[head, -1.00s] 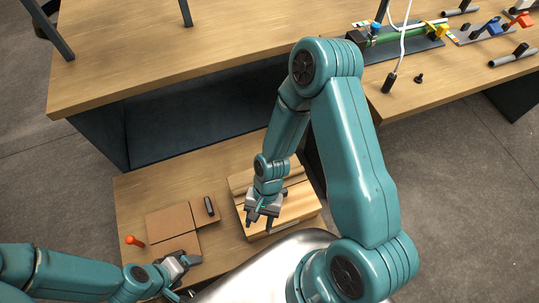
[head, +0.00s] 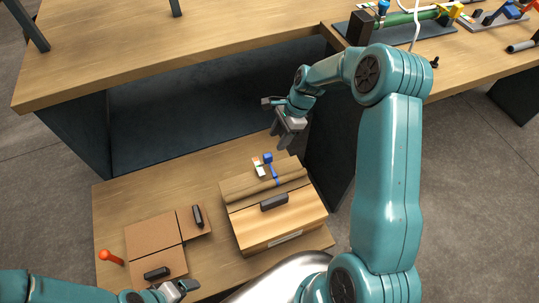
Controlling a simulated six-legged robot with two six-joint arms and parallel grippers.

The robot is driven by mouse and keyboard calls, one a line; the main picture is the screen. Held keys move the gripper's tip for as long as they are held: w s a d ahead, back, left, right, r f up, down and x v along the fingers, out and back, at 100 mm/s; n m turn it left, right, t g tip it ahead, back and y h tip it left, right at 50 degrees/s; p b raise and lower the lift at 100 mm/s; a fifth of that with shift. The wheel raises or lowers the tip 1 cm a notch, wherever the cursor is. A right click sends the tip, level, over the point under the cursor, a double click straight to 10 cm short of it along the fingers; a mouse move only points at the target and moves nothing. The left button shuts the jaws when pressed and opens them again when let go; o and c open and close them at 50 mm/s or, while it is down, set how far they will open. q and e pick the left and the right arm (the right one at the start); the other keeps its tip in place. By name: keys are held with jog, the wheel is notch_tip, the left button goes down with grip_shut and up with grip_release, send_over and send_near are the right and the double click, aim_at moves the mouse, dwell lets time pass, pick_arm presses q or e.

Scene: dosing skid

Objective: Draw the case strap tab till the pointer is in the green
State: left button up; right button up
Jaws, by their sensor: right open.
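The wooden case (head: 285,224) sits on the low shelf, its lid closed, with a dark handle bar (head: 274,202) on top. A blue strap (head: 275,176) runs over the back of its lid and ends in a blue tab (head: 268,158). A small coloured scale card (head: 258,168) is beside the strap; its pointer is too small to read. My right gripper (head: 283,137) is open and empty, above and behind the tab, apart from it. My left gripper (head: 188,287) is low at the front, left of the case; its jaws are not clear.
A cardboard box (head: 155,243) with dark bars lies left of the case, beside an orange-red knob (head: 111,257). The upper bench (head: 130,55) overhangs behind, and a dark panel (head: 330,140) stands right of the case. Shelf behind the box is clear.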

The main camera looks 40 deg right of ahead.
aim_at(269, 154)
jog(key=b+x, duration=0.1)
jog(key=x, duration=0.7)
jog(key=shift+a+f, duration=0.15)
jog(key=shift+f, duration=0.1)
grip_shut()
jog(key=shift+w+r, duration=0.1)
jog(key=shift+r, duration=0.05)
jog(key=shift+w, duration=0.1)
grip_release()
